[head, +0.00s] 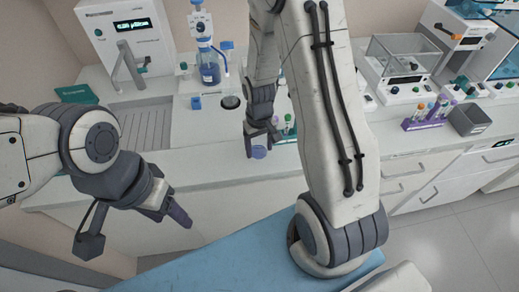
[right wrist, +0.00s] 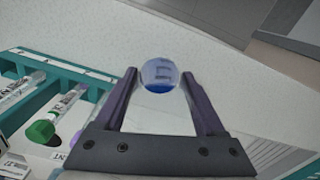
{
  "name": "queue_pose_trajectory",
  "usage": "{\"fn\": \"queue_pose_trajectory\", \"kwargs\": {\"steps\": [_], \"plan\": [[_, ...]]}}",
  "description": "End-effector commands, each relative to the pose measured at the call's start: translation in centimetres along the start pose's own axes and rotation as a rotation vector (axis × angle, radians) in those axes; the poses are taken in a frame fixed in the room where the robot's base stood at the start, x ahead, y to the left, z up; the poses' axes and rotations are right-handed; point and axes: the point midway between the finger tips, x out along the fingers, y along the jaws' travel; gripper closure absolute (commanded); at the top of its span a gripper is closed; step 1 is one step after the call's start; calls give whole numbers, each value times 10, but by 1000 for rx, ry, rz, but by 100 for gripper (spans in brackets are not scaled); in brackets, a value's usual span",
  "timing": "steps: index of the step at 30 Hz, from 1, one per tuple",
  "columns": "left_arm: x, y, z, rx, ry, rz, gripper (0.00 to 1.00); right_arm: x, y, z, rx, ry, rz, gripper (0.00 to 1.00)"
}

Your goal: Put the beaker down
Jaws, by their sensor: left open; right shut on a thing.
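The beaker (head: 259,152) is a small clear vessel with blue liquid, over the white counter (head: 225,165) near its front edge. My right gripper (head: 262,134) is shut on it. In the right wrist view the round beaker (right wrist: 159,76) sits between the two fingertips of my right gripper (right wrist: 159,90), with blue liquid at its lower side. I cannot tell whether its base touches the counter. My left gripper (head: 173,206) is open and empty, low at the left in front of the counter.
A teal rack (right wrist: 88,76) holding tubes, one green-capped, is close to the left of the beaker in the right wrist view. A blue bottle (head: 208,68) stands further back. A purple tube rack (head: 424,123) and a grey bin (head: 468,121) are at right. Counter left of the beaker is clear.

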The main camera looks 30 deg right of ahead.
Motion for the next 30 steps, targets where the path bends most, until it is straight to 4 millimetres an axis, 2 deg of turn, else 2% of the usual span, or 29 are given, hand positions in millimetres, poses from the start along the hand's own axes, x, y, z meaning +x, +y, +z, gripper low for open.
{"fn": "queue_pose_trajectory", "kwargs": {"steps": [3,6,18,19,20,21,30], "plan": [[-6,0,0,0,0,0,42,15,0,1,0,-5,0,81],[-6,0,0,0,0,0,42,22,0,0,0,-1,0,81],[-1,0,0,0,0,0,42,28,0,0,0,0,0,81],[-3,0,0,0,0,0,42,26,0,0,0,1,0,17],[-3,0,0,0,0,0,42,26,0,0,0,1,0,5],[-3,0,0,0,0,0,42,26,0,0,0,1,0,0],[-8,1,0,0,0,0,42,19,0,0,0,1,0,0]]}}
